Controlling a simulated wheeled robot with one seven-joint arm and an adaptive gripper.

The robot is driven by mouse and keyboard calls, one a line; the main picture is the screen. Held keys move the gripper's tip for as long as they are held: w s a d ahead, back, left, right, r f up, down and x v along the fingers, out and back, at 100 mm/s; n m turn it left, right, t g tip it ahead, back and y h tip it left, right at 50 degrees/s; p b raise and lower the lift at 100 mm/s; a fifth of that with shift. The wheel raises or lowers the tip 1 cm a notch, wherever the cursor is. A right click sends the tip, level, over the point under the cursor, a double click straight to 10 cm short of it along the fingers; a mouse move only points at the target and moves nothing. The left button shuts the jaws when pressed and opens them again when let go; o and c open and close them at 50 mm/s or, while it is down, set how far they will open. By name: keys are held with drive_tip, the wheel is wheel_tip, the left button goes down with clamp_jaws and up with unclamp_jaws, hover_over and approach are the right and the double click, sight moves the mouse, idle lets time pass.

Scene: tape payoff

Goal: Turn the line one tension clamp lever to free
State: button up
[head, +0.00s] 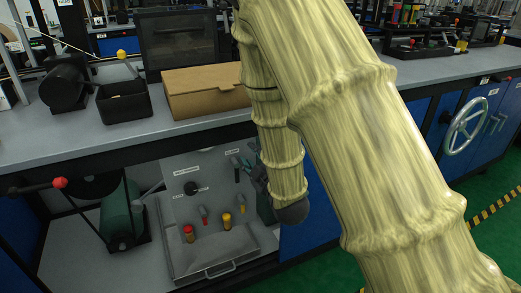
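A grey panel (169,207) stands under the bench, with small white labels too small to read. It carries a black knob or lever (191,188), another dark lever (237,162) at the upper right, and several red- and yellow-topped handles, among them a red one (203,213) and a yellow one (227,220). I cannot tell which is the line one tension clamp lever, nor its setting.
The grey bench top (45,135) overhangs the panel. On it are a brown box (205,90), a black bin (124,103) and a black motor-like cylinder (64,82). A red-knobbed lever (45,186) sticks out at left, near a green cylinder (121,215). A handwheel (466,125) is at right.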

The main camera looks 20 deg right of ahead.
drive_tip(key=s+r, duration=0.1)
drive_tip(key=s, duration=0.5)
drive_tip(key=shift+d+r+p, duration=0.2)
drive_tip(key=shift+p, duration=0.25)
drive_tip(key=shift+s+p, duration=1)
drive_tip(key=shift+p, duration=0.7)
drive_tip(key=shift+s+f, duration=0.1)
drive_tip(key=shift+s, duration=0.05)
